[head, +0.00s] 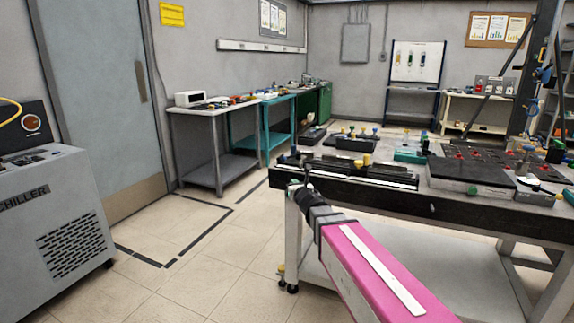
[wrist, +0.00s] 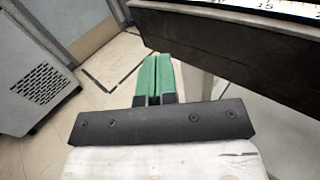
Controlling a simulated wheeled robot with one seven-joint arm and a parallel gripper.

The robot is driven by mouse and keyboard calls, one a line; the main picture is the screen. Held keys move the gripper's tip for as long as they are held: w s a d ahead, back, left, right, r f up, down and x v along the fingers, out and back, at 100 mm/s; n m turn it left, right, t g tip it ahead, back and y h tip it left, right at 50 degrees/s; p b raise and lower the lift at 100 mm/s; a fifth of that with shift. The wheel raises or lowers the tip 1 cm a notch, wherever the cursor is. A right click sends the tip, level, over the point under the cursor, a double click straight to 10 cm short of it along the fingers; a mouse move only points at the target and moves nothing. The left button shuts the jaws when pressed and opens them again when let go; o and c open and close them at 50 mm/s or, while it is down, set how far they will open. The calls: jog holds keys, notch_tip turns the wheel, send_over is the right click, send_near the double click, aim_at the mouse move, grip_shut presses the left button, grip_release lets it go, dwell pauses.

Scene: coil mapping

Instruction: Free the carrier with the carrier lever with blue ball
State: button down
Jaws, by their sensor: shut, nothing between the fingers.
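A dark rail (head: 350,170) with a pale scale strip runs along the front left of the heavy black table. A small part with a yellow knob (head: 366,160) stands on it, and a small upright part (head: 295,151) is at its left end. Which of these is the carrier or its lever, and any blue ball there, is too small to tell. My gripper (wrist: 156,78) has green fingers pressed together, with nothing between them. In the head view its tip (head: 292,188) is at the table's left front corner. The wrist view shows the fingers beside the table's dark edge.
The black table (head: 450,208) also holds a dark plate (head: 470,174) and several parts at right. A chiller (head: 50,220) stands at left. The floor between chiller and table is clear.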

aim_at(284, 160)
jog(key=s+d+r+n+t+y, duration=0.2)
jog(key=s+d+r+y, duration=0.1)
jog(key=s, duration=0.1)
jog(key=x, duration=1.4)
jog(key=shift+a, duration=0.15)
jog(key=shift+f, duration=0.1)
jog(key=shift+w+a, duration=0.15)
jog(key=shift+w, duration=0.05)
jog(key=shift+w+a, duration=0.7)
jog(key=shift+a, duration=0.15)
jog(key=shift+s, duration=0.15)
